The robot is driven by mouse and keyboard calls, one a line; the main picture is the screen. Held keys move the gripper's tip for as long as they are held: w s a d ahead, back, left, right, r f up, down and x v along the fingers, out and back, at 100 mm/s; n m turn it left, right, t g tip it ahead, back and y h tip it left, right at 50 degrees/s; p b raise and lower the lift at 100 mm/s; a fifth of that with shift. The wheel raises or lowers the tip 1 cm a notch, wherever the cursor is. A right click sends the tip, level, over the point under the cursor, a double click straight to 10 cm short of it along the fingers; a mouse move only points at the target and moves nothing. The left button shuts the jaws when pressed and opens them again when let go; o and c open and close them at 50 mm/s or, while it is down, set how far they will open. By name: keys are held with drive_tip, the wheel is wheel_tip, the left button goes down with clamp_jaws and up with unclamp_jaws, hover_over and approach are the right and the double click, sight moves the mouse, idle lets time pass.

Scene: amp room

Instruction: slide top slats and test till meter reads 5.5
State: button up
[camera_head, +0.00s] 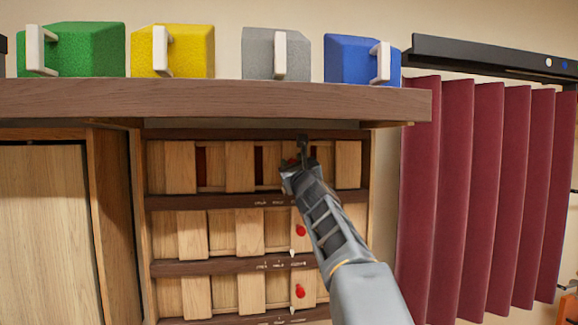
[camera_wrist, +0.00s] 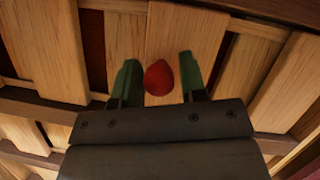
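The top row of wooden slats shows a left slat (camera_head: 180,166), a middle slat (camera_head: 239,166) and a right slat (camera_head: 347,165), with dark red gaps between slats. My gripper (camera_head: 301,150) is at the right part of this row and covers much of the slat there. In the wrist view a red knob (camera_wrist: 158,78) sits on a wooden slat (camera_wrist: 185,35). My open gripper also shows there (camera_wrist: 160,82), one green finger on each side of the knob, not clearly gripping it. No meter shows in either view.
Two lower slat rows have red knobs (camera_head: 300,230) (camera_head: 299,291). A wooden shelf (camera_head: 220,101) overhangs above the rows, bearing green (camera_head: 90,50), yellow (camera_head: 190,50), grey (camera_head: 260,54) and blue (camera_head: 352,62) handled blocks. A dark red pleated panel (camera_head: 480,190) hangs at right.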

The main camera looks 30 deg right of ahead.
drive_tip(key=shift+o, duration=1.2)
drive_tip(key=shift+a, duration=0.2)
drive_tip(key=shift+s+a+f+b, duration=0.1)
drive_tip(key=shift+s+f+b, duration=0.2)
drive_tip(key=shift+b, duration=0.05)
drive_tip(key=b+v, duration=0.5)
drive_tip(key=v, duration=0.8)
drive_tip(key=shift+r, duration=0.1)
